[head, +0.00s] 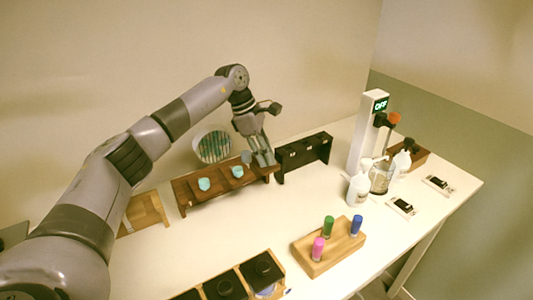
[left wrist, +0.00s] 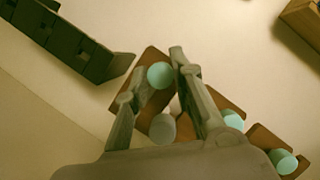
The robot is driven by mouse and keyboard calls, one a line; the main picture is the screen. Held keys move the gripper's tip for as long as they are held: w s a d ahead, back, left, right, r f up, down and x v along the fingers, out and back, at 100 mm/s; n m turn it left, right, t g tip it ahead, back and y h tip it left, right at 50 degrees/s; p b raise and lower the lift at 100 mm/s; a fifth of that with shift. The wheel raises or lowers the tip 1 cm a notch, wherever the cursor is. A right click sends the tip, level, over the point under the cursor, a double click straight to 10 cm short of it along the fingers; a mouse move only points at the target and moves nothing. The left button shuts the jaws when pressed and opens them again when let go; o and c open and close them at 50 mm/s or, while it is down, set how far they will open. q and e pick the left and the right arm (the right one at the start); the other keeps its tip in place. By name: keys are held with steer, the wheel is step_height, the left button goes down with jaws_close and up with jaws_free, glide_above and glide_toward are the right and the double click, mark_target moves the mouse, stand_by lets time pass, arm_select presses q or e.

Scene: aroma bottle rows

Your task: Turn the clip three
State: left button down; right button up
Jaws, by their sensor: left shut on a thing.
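My left gripper (head: 262,158) reaches down at the right end of a brown wooden rack (head: 185,207). In the left wrist view, the two fingers (left wrist: 158,62) are closed around a teal round-topped piece (left wrist: 160,75) at the rack's end. A grey cylinder (left wrist: 162,128) sits between the fingers nearer the palm; it shows beside the gripper in the head view (head: 247,157). Two other teal tops, one left (head: 204,184) and one nearer the middle (head: 237,171), stand in the rack. I cannot tell which thing is clip three. My right gripper is not in view.
A black rack (head: 305,152) stands close to the right of the brown one. A round striped disc (head: 213,147) is behind. A wooden block with coloured bottles (head: 326,252) stands in front; a white dispenser (head: 365,132) and pump bottle (head: 359,190) stand right. The middle table is clear.

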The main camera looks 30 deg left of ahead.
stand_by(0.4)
arm_select(q)
steer(key=shift+r, duration=0.1)
steer(key=c, duration=1.4)
jaws_free()
steer(key=shift+o, duration=0.2)
steer(key=shift+a, duration=0.1)
steer(key=v, duration=1.2)
steer(key=shift+w, duration=0.1)
